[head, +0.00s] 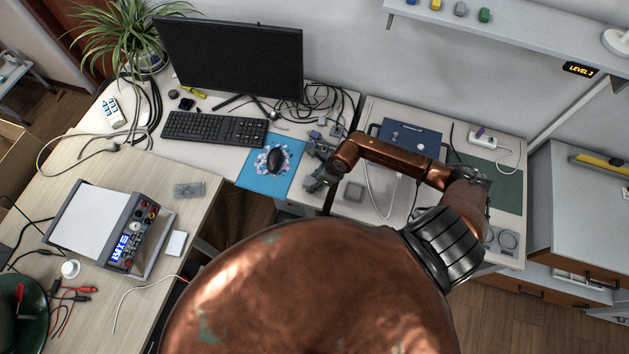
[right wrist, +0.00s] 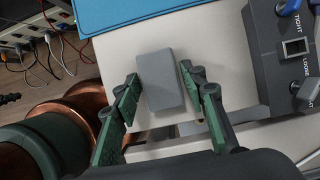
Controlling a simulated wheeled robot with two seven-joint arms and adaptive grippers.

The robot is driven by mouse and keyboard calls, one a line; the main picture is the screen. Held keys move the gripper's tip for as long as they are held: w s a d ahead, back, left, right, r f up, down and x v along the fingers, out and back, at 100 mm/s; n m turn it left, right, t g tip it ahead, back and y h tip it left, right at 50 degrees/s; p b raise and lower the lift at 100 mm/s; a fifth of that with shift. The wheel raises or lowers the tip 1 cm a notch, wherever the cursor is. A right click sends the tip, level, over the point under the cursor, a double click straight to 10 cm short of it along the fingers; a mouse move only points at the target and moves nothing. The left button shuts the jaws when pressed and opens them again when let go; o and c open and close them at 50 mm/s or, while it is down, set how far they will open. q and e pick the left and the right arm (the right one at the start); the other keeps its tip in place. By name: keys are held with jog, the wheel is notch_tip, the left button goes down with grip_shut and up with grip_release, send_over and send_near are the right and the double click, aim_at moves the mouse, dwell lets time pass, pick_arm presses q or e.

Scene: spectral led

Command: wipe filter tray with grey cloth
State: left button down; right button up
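A small grey block-like pad (right wrist: 160,82), which may be the folded grey cloth, lies on the pale worktop in the right wrist view. My right gripper (right wrist: 158,78) is open, with its green-sided fingers on either side of the pad and narrow gaps visible. In the head view, my right gripper (head: 318,180) is low over the worktop beside the blue mat, and it hides what is under it. A shallow grey square piece (head: 354,191), possibly the filter tray, lies just right of the gripper. My left gripper is not in view.
A blue mat (head: 257,178) with a dark mouse lies left of the gripper. A blue case (head: 410,137) is at the back. A monitor and keyboard (head: 213,131) are farther left.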

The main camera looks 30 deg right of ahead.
aim_at(314, 182)
jog(key=shift+r, duration=0.1)
dwell(0.3)
jog(key=shift+r+p, duration=0.35)
jog(key=shift+r, duration=0.1)
jog(key=shift+c, duration=0.2)
jog(key=c, duration=0.9)
jog(key=shift+r+p, duration=2.1)
jog(key=shift+r, duration=0.85)
